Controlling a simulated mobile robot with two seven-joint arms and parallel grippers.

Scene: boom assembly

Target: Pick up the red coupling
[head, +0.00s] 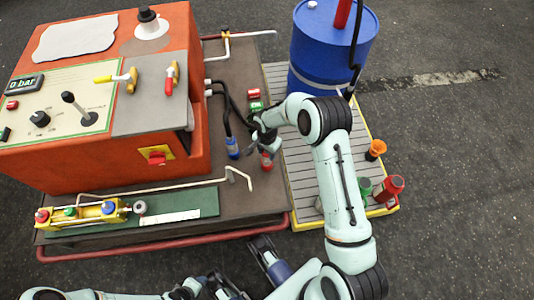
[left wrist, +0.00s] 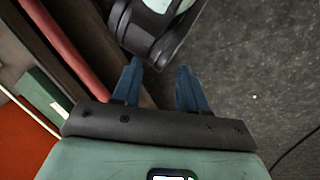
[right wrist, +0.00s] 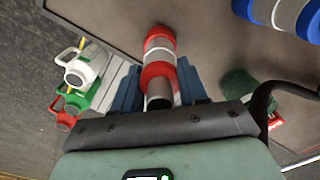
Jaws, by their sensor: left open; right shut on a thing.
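The red coupling (head: 266,161) is at the right part of the brown deck, on the end of a dark hose. In the right wrist view the coupling (right wrist: 159,72) shows red with a pale band and a grey end, between my two blue fingers. My right gripper (right wrist: 160,88) is shut on it; in the head view this gripper (head: 265,142) comes down on it from above. My left gripper (left wrist: 160,82) is open and holds nothing, low by the deck's front edge. A dark rounded part shows just beyond its fingertips.
A blue coupling (head: 233,148) on a hose lies left of the red one. The orange machine (head: 150,150) stands left, a blue drum (head: 315,70) behind right. A red container (head: 389,188) and an orange funnel (head: 375,150) stand on the slatted platform. A bent pipe (head: 240,177) is in front.

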